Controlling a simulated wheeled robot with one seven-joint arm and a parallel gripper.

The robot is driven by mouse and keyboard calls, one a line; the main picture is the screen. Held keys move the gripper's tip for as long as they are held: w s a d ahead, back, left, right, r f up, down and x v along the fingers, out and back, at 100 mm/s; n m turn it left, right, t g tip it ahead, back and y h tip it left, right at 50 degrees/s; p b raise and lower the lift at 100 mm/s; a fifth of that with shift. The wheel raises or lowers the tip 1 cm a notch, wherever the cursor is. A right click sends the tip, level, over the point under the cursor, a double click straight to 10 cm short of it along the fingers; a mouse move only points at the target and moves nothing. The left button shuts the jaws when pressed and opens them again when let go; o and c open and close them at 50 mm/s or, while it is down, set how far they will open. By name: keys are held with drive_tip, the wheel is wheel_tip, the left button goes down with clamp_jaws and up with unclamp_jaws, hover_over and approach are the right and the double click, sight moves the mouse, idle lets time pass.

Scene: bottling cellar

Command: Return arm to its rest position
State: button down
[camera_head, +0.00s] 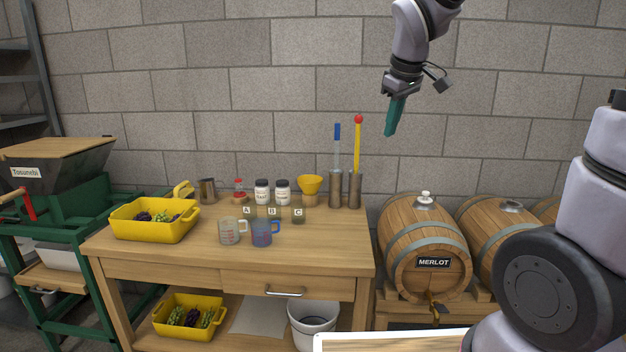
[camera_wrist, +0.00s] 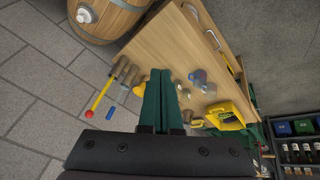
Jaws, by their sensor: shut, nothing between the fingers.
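My gripper (camera_head: 393,118) hangs in the air at the upper right of the head view, in front of the block wall and above the Merlot barrel. Its green fingers point down and are shut with nothing between them. In the wrist view the gripper (camera_wrist: 159,85) shows its two fingers together, with the table top (camera_wrist: 160,45) well below and apart from them. My arm reaches up out of the top of the head view, so part of it is hidden there.
The wooden table (camera_head: 200,240) holds a yellow crate (camera_head: 150,232) of grapes, two measuring jugs, jars, a yellow funnel (camera_head: 311,186) and tall cylinders (camera_head: 336,190) with a blue-topped and a red-topped rod. A Merlot barrel (camera_head: 408,226) stands right of it. Air around my gripper is clear.

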drive_tip(key=s+d+r+m+t, duration=0.1)
drive_tip(key=s+d+r+m, duration=0.1)
drive_tip(key=s+m, duration=0.3)
drive_tip(key=s+d+r+m+t+y, duration=0.1)
drive_tip(key=s+d+m, duration=0.4)
drive_tip(key=s, duration=0.6)
drive_tip(key=shift+r+m, duration=0.7)
drive_tip(key=shift+m, duration=0.1)
drive_tip(key=shift+d, duration=0.1)
